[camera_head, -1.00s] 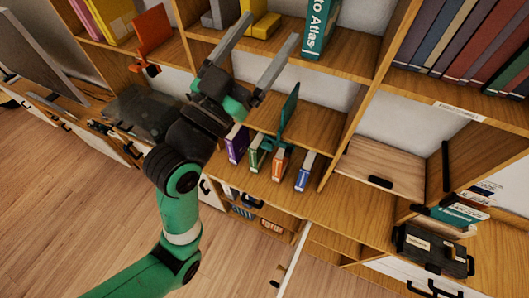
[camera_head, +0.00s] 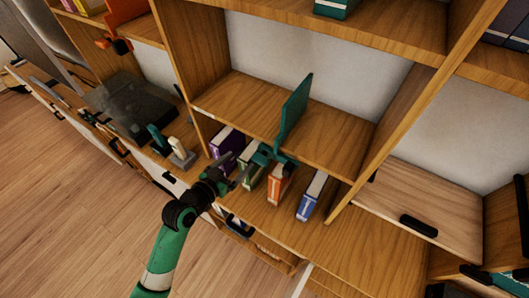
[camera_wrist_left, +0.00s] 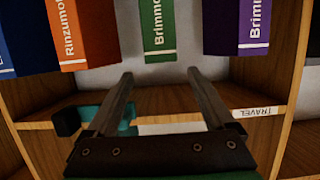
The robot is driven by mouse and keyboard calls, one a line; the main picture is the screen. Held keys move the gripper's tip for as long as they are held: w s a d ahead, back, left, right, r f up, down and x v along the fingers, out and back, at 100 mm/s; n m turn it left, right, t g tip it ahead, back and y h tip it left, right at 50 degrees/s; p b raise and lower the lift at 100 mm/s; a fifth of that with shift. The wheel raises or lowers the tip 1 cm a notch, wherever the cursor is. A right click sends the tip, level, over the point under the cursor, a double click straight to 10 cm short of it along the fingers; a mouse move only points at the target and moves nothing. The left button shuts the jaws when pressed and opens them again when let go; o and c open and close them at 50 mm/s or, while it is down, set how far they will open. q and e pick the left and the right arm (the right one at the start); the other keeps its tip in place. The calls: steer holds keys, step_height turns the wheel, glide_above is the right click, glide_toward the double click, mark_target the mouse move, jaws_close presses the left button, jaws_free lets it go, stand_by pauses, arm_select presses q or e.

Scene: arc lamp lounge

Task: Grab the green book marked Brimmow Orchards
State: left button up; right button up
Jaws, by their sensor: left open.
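The green book (camera_head: 248,181) stands upright on the lower shelf, between a purple book (camera_head: 226,143) on its left and an orange book (camera_head: 278,185) on its right. In the left wrist view the green book (camera_wrist_left: 158,28) shows a spine reading "Brimmo…", the rest cut off. The purple book (camera_wrist_left: 240,28) there also starts with "Brimmo…". My left gripper (camera_head: 237,167) is open and empty, in front of the green book's spine. In the left wrist view its fingers (camera_wrist_left: 160,78) point towards the green book with a gap before it. My right gripper is out of view.
A blue book (camera_head: 311,195) stands right of the orange one. A shelf-edge label reads "TRAVEL" (camera_wrist_left: 259,112). A wooden panel with a black handle (camera_head: 415,205) lies to the right.

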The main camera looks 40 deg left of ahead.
mark_target(255, 144)
arm_select(q)
steer(key=shift+w+f, duration=0.2)
steer(key=shift+f, duration=0.15)
steer(key=b+x, duration=0.1)
steer(key=x, duration=0.4)
steer(key=shift+w+r, duration=0.1)
steer(key=b+x, duration=0.2)
steer(key=x, duration=0.3)
steer(key=shift+w+a+r, duration=0.15)
steer(key=shift+a, duration=0.05)
jaws_close()
steer(key=shift+r, duration=0.1)
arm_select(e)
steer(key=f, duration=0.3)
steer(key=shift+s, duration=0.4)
